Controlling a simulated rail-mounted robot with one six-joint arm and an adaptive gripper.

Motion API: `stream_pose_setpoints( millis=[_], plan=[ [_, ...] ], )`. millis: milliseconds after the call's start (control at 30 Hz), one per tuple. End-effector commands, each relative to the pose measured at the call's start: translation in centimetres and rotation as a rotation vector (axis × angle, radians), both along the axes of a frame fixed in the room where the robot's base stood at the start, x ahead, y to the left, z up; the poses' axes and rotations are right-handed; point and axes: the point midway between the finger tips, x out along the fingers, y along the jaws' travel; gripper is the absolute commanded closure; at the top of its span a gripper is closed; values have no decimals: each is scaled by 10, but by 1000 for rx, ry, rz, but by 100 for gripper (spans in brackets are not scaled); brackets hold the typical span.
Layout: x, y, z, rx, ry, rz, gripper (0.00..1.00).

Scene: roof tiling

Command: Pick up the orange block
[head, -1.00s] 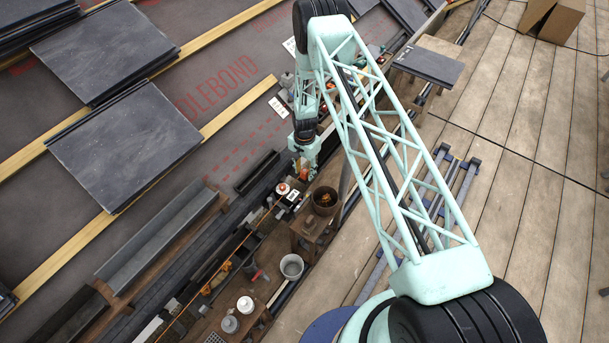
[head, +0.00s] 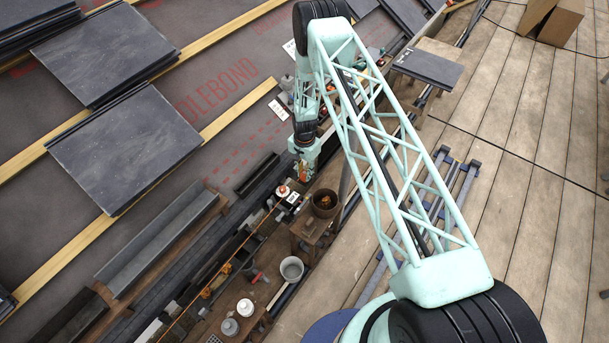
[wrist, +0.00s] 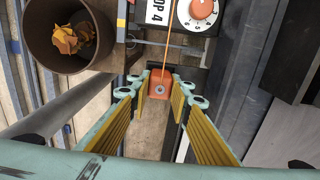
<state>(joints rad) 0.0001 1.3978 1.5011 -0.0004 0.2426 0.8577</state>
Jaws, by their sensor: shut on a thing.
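The orange block (wrist: 158,84) shows in the wrist view between the fingertips, with a round grey spot on its near part. My gripper (wrist: 159,92) has its two yellow-padded fingers closed on the block's sides. An orange line runs up from the block's area past the dial box. In the head view my gripper (head: 304,176) hangs at the end of the pale green arm, over the narrow bench strip. Orange shows at its fingertips there, but the block's outline is too small to make out. I cannot tell whether the block touches the surface below.
A brown bucket (wrist: 70,35) with orange scraps stands close left of my gripper. A box with a red dial (wrist: 201,10) is just beyond the block. Dark rails (wrist: 225,80) run along the right. A grey pot (head: 291,269) and white tubs (head: 245,307) stand nearer on the bench.

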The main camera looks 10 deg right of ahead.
Motion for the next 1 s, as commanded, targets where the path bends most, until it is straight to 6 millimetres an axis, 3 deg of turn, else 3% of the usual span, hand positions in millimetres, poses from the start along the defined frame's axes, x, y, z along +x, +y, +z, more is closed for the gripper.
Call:
stream_pose_setpoints(
  millis=[467,767,1000],
  plan=[
    [1,0,34,0,0,0,92],
    [-42,15,39,0,3,2,92],
    [-89,31,43,0,4,2,92]
  ],
)
